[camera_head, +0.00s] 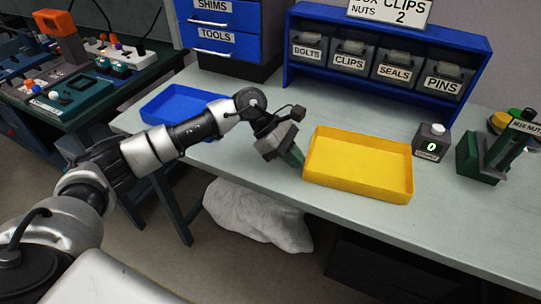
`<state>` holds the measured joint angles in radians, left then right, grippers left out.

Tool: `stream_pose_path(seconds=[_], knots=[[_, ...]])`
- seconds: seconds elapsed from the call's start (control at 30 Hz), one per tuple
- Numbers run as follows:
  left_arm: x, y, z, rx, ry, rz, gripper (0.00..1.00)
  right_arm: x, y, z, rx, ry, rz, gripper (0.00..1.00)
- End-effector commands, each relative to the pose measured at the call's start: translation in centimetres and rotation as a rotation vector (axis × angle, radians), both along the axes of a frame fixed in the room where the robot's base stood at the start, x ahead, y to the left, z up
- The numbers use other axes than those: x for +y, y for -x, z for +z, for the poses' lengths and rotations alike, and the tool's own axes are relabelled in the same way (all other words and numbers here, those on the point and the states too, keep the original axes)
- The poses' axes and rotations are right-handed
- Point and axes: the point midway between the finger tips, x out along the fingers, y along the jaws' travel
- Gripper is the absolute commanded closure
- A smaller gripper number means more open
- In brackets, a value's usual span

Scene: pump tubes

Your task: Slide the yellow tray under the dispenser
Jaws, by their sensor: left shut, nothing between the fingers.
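The yellow tray (358,162) lies flat and empty on the grey table, right of the middle. My left gripper (298,163) is shut and empty at the tray's left edge, with its fingers pointing down and right. I cannot tell whether the fingers touch the tray wall. A green stand (467,160) with an M16 NUTS label is at the far right, partly cut off by the picture edge; it appears to be the dispenser. The tray is left of it and apart from it. My right gripper is not in view.
A small dark counter box (431,142) reading 0 stands between tray and stand. A blue tray (165,104) lies at the left, partly behind my left arm. A blue rack (300,82) of labelled bins stands behind. The table front (440,225) is clear.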

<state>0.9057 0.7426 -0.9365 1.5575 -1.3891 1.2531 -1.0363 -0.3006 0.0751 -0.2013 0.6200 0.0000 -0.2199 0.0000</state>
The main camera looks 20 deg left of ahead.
Motion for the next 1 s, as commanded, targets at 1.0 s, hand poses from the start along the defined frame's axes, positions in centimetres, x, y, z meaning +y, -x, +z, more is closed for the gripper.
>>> stream_pose_path(seconds=[1.0], knots=[[-15.9, 0.3, 0.0, -0.001, 0.002, 0.001, 1.0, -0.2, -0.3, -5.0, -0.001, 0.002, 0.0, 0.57]])
